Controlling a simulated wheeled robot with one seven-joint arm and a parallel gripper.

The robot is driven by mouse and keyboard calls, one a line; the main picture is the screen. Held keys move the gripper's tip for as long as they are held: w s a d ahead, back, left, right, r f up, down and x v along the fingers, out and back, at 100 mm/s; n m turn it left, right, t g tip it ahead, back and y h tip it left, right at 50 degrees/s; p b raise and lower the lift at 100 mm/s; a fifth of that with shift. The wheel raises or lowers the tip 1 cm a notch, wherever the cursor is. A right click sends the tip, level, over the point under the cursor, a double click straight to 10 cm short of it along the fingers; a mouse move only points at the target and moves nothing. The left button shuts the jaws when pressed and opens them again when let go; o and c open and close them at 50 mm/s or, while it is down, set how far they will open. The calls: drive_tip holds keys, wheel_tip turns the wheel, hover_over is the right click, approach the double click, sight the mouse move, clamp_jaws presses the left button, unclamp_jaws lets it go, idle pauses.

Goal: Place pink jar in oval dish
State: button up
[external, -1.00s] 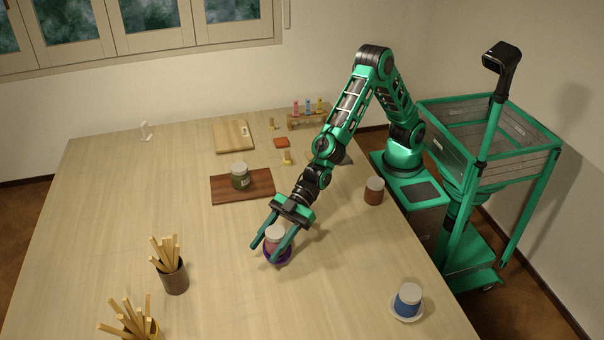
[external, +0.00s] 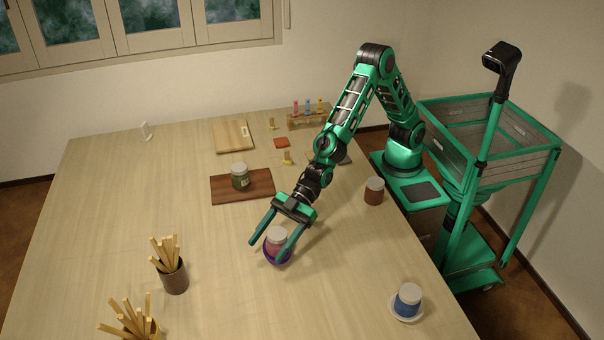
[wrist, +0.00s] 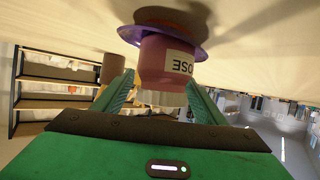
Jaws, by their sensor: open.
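The pink jar (external: 277,243) has a pale lid and stands upright in a small purple dish (external: 268,258), which I take to be the oval dish. The wrist view shows the pink jar (wrist: 168,60) upside down in the picture, its base inside the rim of the purple dish (wrist: 194,52), with a white label partly reading "OSE". My gripper (external: 266,252) is open, its fingers spread on either side of the jar. Gaps show between the fingers and the jar in the wrist view.
A green jar (external: 240,178) stands on a dark board (external: 258,186). Cups of sticks (external: 174,277) stand at front left.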

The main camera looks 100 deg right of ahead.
drive_tip(key=v, duration=1.1)
drive_tip(key=shift+d, duration=0.15)
drive_tip(key=shift+r, duration=0.1)
